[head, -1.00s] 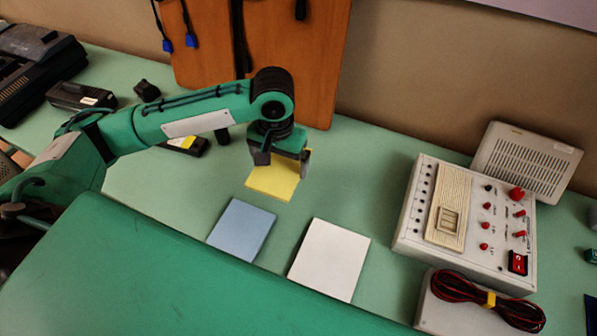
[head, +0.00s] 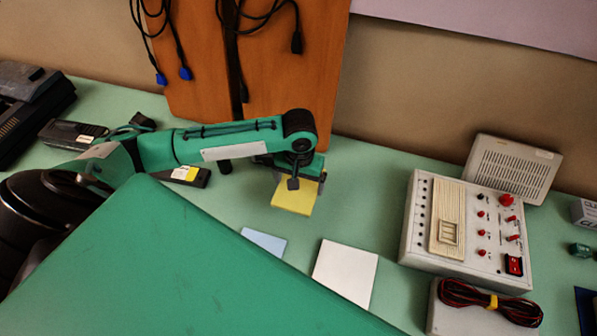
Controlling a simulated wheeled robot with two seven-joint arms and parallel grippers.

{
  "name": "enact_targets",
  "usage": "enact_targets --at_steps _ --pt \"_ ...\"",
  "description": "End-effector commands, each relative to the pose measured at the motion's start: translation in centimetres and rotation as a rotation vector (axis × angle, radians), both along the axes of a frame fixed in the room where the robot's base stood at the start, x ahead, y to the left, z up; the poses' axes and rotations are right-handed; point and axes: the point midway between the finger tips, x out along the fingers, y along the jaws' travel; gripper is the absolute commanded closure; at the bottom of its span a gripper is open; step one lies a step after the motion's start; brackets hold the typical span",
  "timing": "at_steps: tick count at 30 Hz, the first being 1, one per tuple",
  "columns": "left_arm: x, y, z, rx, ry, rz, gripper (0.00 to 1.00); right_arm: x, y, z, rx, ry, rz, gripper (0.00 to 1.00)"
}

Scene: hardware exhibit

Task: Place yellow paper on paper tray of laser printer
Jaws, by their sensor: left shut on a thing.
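The yellow paper (head: 294,198) is a small square sheet or pad, held in my left gripper (head: 297,182) above the green table behind the white and blue papers. The gripper is shut on its far part, and the near part sticks out toward the front. The gripper's body partly hides the paper. My right gripper is not in view. I cannot make out a laser printer or its paper tray in this view.
A white paper (head: 345,272) and a partly hidden blue paper (head: 265,241) lie in front. A control box (head: 466,225) with red knobs stands right, near a vented grey box (head: 513,168) and coiled cable (head: 488,302). Dark devices (head: 30,108) are at left.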

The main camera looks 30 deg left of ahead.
Motion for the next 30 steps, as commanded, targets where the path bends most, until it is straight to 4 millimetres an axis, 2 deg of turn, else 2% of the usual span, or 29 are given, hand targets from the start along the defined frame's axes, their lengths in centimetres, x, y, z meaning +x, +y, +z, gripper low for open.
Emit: enact_targets --at_steps 3,11,18,29,30 --pt "0.0 0.0 -2.1 0.001 0.001 -0.001 0.35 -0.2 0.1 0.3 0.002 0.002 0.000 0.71" --pt "0.0 0.0 -4.1 0.000 0.000 0.000 0.35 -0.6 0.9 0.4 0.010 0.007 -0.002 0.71" --pt "0.0 0.0 -7.4 0.000 0.000 -0.001 0.35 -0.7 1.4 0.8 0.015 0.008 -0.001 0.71" --pt "0.0 0.0 -7.8 0.000 -0.001 -0.001 0.35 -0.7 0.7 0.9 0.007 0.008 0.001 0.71" --pt "0.0 0.0 -7.9 0.000 -0.002 -0.001 0.00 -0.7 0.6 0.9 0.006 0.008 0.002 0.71"
